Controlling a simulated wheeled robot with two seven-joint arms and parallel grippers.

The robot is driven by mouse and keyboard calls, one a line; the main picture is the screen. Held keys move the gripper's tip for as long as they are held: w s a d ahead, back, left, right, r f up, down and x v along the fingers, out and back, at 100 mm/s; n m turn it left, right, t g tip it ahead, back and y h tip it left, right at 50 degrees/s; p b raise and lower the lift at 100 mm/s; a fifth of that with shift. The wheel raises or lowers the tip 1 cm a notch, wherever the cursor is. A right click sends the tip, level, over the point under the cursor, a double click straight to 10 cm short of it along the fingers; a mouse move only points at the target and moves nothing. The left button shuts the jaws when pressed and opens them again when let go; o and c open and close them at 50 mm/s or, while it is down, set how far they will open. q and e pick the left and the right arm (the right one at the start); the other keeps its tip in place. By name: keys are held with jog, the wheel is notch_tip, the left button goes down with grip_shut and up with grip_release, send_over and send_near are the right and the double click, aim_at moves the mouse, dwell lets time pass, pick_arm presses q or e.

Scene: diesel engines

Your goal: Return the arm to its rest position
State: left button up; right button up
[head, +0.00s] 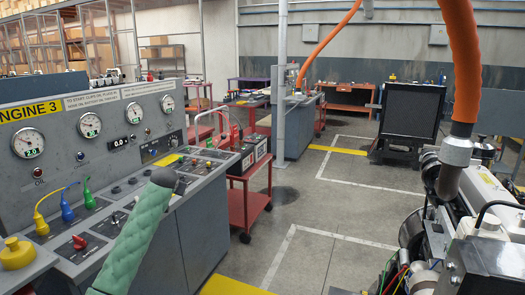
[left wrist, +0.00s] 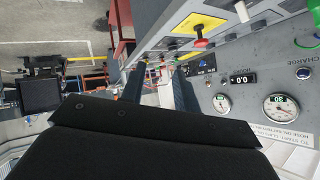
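In the left wrist view my left gripper (left wrist: 159,72) shows two dark fingers standing apart, with nothing visible held between them. The fingers lie in front of the edge of the grey control panel (left wrist: 235,72). In the head view a green padded shape with a dark end (head: 148,225) rises from the bottom in front of the console; it may be part of my left arm, but I cannot tell. My left fingers cannot be made out there. My right gripper is in neither view.
The engine console (head: 100,160) with gauges, knobs and coloured plugs fills the left. A red cart (head: 250,195) stands beyond it. An engine (head: 470,215) with an orange hose (head: 460,60) is at right. The grey floor (head: 325,230) between them is clear.

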pick_arm(q)
jog(key=s+d+f+g+h, duration=0.1)
jog(key=s+d+f, duration=0.3)
jog(key=s+f, duration=0.7)
jog(key=s+d+f+g, duration=0.1)
jog(key=s+d+f, duration=0.4)
jog(key=s+f, duration=0.55)
jog(key=s+d+f+g+h, duration=0.1)
jog(key=s+d+f, duration=0.3)
jog(key=s+f, duration=0.7)
jog(key=s+d+f+g, duration=0.1)
jog(key=s+f+g, duration=0.1)
jog(key=s+f, duration=0.6)
jog(key=s+d+f+g, duration=0.1)
jog(key=s+f, duration=0.7)
jog(key=s, duration=0.8)
jog(key=s+d+f+g, duration=0.2)
jog(key=s+f+g, duration=0.1)
jog(key=s+f, duration=0.6)
jog(key=s, duration=0.3)
jog(key=shift+s+n+h, duration=0.2)
jog(key=shift+n+h, duration=0.1)
jog(key=shift+h, duration=0.1)
jog(key=shift+d, duration=0.1)
